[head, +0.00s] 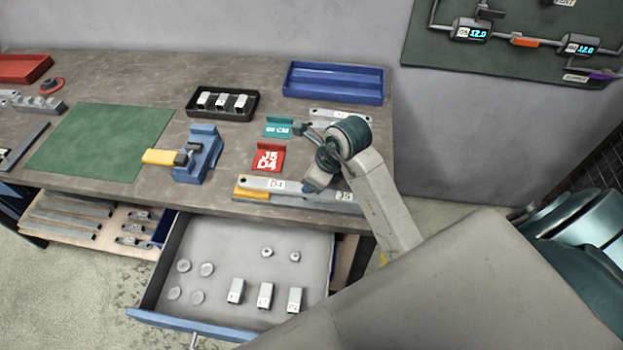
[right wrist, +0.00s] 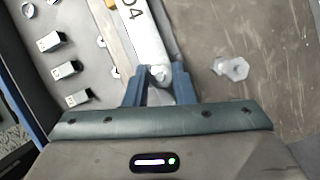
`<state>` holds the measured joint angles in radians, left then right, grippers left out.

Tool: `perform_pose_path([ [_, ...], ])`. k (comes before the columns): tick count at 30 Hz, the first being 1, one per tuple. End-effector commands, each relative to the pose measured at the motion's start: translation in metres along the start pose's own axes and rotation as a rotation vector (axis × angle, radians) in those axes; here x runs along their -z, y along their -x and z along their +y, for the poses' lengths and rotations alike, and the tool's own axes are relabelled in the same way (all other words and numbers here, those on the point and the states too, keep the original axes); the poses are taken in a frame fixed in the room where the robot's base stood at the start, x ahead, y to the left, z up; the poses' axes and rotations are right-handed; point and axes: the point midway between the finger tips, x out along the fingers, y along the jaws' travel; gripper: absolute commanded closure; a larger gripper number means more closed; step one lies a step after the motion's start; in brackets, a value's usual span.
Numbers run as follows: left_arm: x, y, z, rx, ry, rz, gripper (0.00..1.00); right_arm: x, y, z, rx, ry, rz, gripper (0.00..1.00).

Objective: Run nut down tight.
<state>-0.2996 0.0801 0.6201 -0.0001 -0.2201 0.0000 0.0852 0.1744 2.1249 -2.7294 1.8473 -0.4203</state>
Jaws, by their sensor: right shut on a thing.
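A pale plate marked D4 (head: 265,184) lies along the bench's front edge, on a grey bar marked J5 (head: 345,197). The plate also shows in the right wrist view (right wrist: 147,35), where its rounded end reaches between my fingers. My right gripper (head: 314,182) comes down over the plate's right end; its blue fingers also show in the right wrist view (right wrist: 160,85). It is shut on a small pale nut (right wrist: 158,75) at the plate's end. The fingers partly hide the nut, so I cannot tell how tightly it sits. My left gripper is not in view.
An open drawer (head: 240,317) below the bench holds round pieces and small blocks. A blue fixture (head: 196,158) with a yellow handle and a red J5 D4 sign (head: 269,157) stand nearby. A loose hexagonal piece (right wrist: 233,68) lies right of the fingers. The green mat (head: 100,143) is clear.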

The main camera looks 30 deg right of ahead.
Motion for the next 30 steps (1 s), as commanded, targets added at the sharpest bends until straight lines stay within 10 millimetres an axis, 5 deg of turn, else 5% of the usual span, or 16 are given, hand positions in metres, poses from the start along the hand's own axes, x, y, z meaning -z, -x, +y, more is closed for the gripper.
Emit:
perform_pose_path([
  [1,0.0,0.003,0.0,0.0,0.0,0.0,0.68,-0.001,0.001,0.001,0.033,-0.078,-0.001,1.0],
  [2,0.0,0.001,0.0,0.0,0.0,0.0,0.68,0.0,0.001,-0.001,0.03,-0.065,0.001,0.71],
  [5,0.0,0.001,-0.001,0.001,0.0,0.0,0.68,0.0,0.0,-0.001,0.028,-0.059,0.002,0.52],
  [17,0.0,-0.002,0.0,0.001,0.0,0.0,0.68,0.0,0.008,-0.001,0.027,-0.055,0.0,0.52],
  [24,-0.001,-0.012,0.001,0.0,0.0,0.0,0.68,0.0,0.052,-0.002,0.032,-0.052,-0.002,0.52],
  [30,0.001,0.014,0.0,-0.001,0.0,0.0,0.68,-0.001,0.095,-0.001,0.028,-0.056,0.003,0.52],
])
